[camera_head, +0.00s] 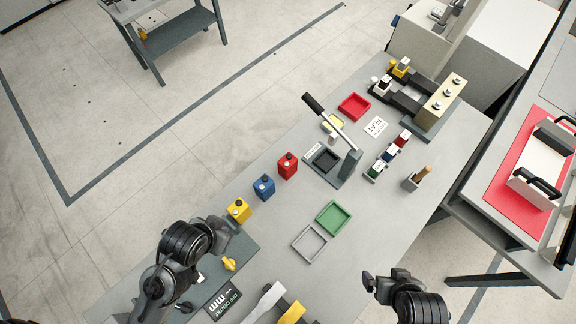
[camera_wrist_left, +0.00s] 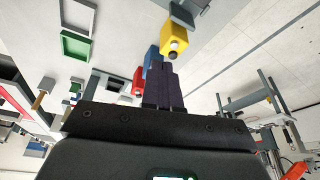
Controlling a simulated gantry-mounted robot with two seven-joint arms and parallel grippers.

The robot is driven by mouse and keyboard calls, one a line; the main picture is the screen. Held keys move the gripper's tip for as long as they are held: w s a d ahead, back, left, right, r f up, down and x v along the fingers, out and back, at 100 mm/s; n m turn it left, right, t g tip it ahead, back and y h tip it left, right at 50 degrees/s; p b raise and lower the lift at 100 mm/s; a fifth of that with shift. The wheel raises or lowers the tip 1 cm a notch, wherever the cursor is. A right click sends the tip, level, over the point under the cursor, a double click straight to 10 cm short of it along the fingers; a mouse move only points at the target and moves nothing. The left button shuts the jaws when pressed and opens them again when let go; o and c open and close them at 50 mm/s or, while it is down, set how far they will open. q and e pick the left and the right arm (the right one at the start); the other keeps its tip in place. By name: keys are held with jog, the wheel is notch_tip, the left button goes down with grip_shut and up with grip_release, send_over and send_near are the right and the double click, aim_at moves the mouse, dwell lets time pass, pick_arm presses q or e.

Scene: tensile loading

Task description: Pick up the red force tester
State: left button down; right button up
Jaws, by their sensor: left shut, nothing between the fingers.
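My left gripper (camera_head: 222,232) is near the yellow block, apart from the red one. In the left wrist view its fingers (camera_wrist_left: 164,84) are shut and empty; the red tester (camera_wrist_left: 138,80) shows beside them, partly hidden, and the blue block is partly covered. My right gripper (camera_head: 371,282) is at the table's lower right edge; its opening is unclear.
A lever press (camera_head: 345,165) with a long handle stands right of the red tester. Red (camera_head: 354,107), green (camera_head: 347,218) and grey (camera_head: 296,243) trays lie on the table. A row of small coloured blocks (camera_head: 390,156) stands farther right.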

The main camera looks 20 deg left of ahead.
pick_arm(q)
grip_release()
dwell(0.4)
